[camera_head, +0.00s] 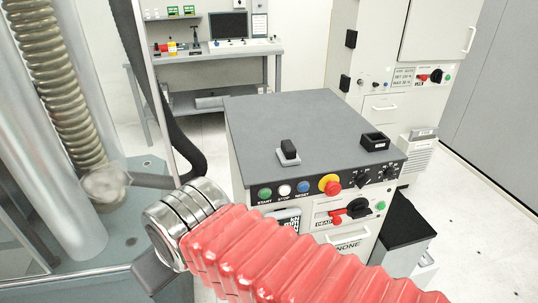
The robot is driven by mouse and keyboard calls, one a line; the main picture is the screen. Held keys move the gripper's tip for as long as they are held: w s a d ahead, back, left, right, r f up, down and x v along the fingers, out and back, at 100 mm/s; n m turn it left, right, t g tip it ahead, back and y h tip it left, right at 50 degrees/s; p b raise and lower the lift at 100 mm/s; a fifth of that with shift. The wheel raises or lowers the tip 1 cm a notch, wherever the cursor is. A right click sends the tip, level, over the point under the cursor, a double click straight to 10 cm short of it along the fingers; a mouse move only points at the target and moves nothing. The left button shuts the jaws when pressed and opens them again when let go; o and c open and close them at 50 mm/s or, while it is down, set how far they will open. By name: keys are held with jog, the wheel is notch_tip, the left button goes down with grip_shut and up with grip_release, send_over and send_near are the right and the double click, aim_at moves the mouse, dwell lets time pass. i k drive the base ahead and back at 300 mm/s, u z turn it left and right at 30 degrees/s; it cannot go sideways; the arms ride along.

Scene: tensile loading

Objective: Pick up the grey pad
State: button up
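A small light grey square pad (283,158) lies on the dark grey top of the control cabinet (290,115), near its front edge. A black upright block stands on it; I cannot tell whether the two are one piece. My gripper (138,228) is at the end of my red ribbed arm, at the lower left, beside the column machine. Its two dark grey fingers look spread apart, with nothing seen between them. It is well to the left of the pad and apart from it. The fingertips are partly hard to make out against the machine.
A black open-topped box (375,141) sits on the cabinet's right front corner. Buttons and a red-yellow stop knob (329,184) line its front. The column machine (75,190) with a large spring stands at left. A workbench (215,55) is behind. Most of the cabinet top is clear.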

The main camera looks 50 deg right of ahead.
aim_at(288, 156)
jog(key=u, duration=0.75)
jog(key=k, duration=1.3)
jog(key=z, duration=0.75)
jog(key=i, duration=1)
jog(key=z, duration=0.05)
